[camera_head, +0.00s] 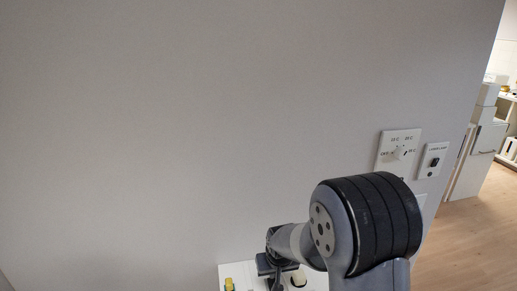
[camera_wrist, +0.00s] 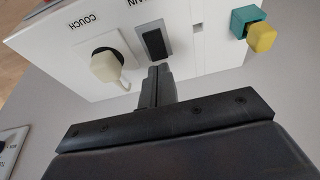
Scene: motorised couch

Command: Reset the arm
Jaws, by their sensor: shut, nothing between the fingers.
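My gripper (camera_wrist: 158,84) is shut and empty in the wrist view. Its tips are in front of a white control panel (camera_wrist: 75,65), close to a black rocker switch (camera_wrist: 154,44). I cannot tell whether they touch the panel. A cream knob (camera_wrist: 106,66) under the label "COUCH" is left of the fingers. In the head view my arm is bent at the lower right, and my gripper is partly seen by the white panel (camera_head: 232,270) at the bottom edge.
A teal and yellow part (camera_wrist: 253,29) sticks out at the panel's right. A dial plate (camera_head: 398,150) and a small switch plate (camera_head: 433,160) are on the grey wall (camera_head: 180,130). Open wooden floor (camera_head: 470,240) lies to the right, with white cabinets (camera_head: 478,150) beyond.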

